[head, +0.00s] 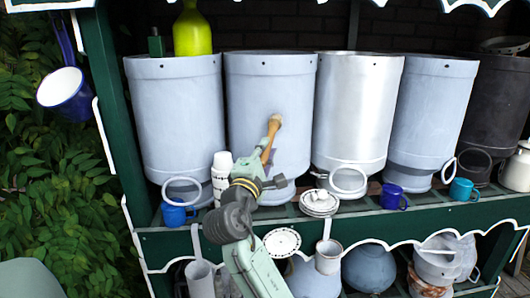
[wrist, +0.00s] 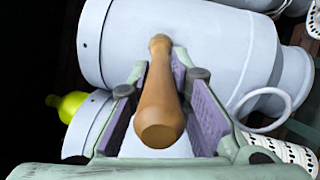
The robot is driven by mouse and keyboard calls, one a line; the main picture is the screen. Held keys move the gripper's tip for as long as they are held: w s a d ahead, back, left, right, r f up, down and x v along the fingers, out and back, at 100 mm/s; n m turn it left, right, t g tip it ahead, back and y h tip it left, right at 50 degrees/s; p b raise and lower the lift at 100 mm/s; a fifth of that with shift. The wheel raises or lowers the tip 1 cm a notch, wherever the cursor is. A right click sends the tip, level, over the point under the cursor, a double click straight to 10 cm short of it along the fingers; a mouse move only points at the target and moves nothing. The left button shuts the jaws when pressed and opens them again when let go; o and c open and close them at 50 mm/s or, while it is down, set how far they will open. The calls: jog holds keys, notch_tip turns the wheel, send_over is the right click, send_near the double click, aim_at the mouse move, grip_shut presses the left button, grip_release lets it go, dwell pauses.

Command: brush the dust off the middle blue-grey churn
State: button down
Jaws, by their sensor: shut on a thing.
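The middle blue-grey churn (head: 245,105) stands on the shelf between a blue-grey churn on its left and a paler silvery one on its right. It also fills the top of the wrist view (wrist: 225,40). My gripper (head: 270,158) is in front of its lower half, shut on a wooden brush handle (head: 273,124). In the wrist view the handle (wrist: 160,105) lies between the purple-padded fingers (wrist: 172,95), its far end towards the churn. No bristles can be made out, and I cannot tell whether the brush touches the churn. Dust is not clearly distinguishable.
The left blue-grey churn (head: 178,110) carries a yellow-green bottle (head: 192,30). The silvery churn (head: 355,110), right blue-grey churn (head: 430,115) and dark churn (head: 492,105) stand to the right. White cups (head: 221,170), stacked saucers (head: 318,203) and blue mugs (head: 392,196) crowd the shelf edge.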

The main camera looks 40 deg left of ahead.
aim_at(267, 160)
jog(key=shift+w+a, duration=0.2)
dwell(1.6)
jog(key=shift+s, duration=0.1)
jog(key=shift+s+d, duration=0.95)
jog(key=shift+d, duration=0.2)
jog(key=shift+s+d, duration=0.9)
jog(key=shift+d, duration=0.2)
